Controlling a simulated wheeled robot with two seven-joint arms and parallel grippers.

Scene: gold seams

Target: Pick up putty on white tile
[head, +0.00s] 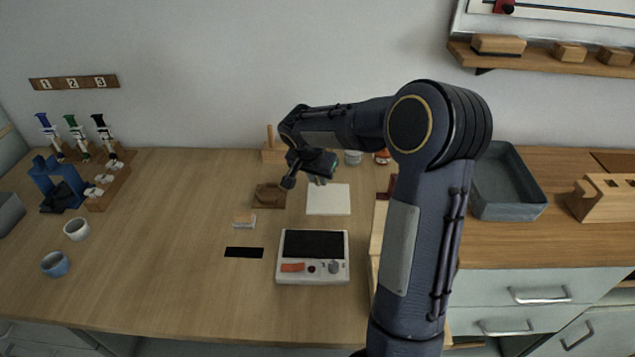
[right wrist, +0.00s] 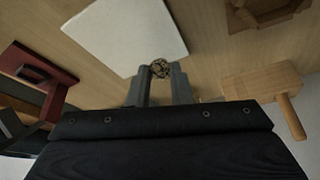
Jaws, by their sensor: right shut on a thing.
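The white tile (head: 328,200) lies flat on the wooden table, behind the white device; it also shows in the right wrist view (right wrist: 122,35). My right gripper (head: 319,181) is over the tile's back left edge in the head view. In the right wrist view my right gripper (right wrist: 160,77) is shut on a small, mottled brownish lump, the putty (right wrist: 160,67), held between the fingertips beside the tile's edge. I cannot tell how high the lump is above the surface. The putty is not clear in the head view. My left gripper is not in view.
A white device (head: 340,267) with a black top stands in front of the tile. A pegged wooden block (right wrist: 255,84) is close to the gripper. The table's left middle is mostly clear.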

